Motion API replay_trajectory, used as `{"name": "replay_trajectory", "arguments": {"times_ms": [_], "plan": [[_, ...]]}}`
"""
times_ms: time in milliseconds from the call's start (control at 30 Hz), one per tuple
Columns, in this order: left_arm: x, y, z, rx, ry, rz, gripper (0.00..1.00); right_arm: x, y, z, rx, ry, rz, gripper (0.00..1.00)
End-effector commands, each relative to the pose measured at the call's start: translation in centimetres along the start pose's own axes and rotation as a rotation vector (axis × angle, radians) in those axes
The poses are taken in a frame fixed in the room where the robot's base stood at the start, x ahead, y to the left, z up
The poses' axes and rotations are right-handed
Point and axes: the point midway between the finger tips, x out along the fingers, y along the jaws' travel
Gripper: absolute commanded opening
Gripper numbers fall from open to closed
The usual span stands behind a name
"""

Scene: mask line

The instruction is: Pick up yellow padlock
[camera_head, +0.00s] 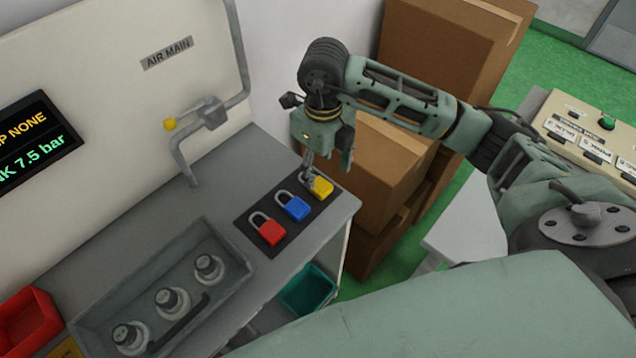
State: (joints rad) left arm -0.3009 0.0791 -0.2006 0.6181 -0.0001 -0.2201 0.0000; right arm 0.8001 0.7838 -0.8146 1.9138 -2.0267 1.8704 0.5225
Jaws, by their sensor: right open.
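The yellow padlock (321,188) lies on a dark mat (287,243) near the right end of the grey bench. It is the far right one in a row with a blue padlock (293,207) and a red padlock (268,231). My right gripper (327,172) is open and points down at the yellow padlock. One finger overlaps its shackle in the view, and the other hangs to the right, so part of the shackle is hidden. I cannot tell whether a finger touches it. My left gripper is not in view.
A grey tray (205,302) with several metal knobs stands on the bench at left. A red bin (25,318) sits at far left, a teal bin (308,290) below the bench edge. Cardboard boxes (385,170) stand close behind my right gripper.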

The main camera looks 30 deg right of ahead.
Motion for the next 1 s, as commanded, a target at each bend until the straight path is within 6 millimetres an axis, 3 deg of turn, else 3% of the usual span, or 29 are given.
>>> {"name": "replay_trajectory", "arguments": {"times_ms": [200,333,633,1000], "plan": [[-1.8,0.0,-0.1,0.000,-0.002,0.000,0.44,2.8,0.7,0.4,-0.001,0.005,0.003,0.55],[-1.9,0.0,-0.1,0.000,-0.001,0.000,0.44,4.5,0.7,0.5,-0.001,0.001,0.004,0.55],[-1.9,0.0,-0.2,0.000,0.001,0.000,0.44,5.2,0.6,0.6,-0.002,-0.001,0.002,0.55],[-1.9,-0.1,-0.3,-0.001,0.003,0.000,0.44,5.1,0.6,0.6,-0.002,-0.002,0.003,0.22]]}}
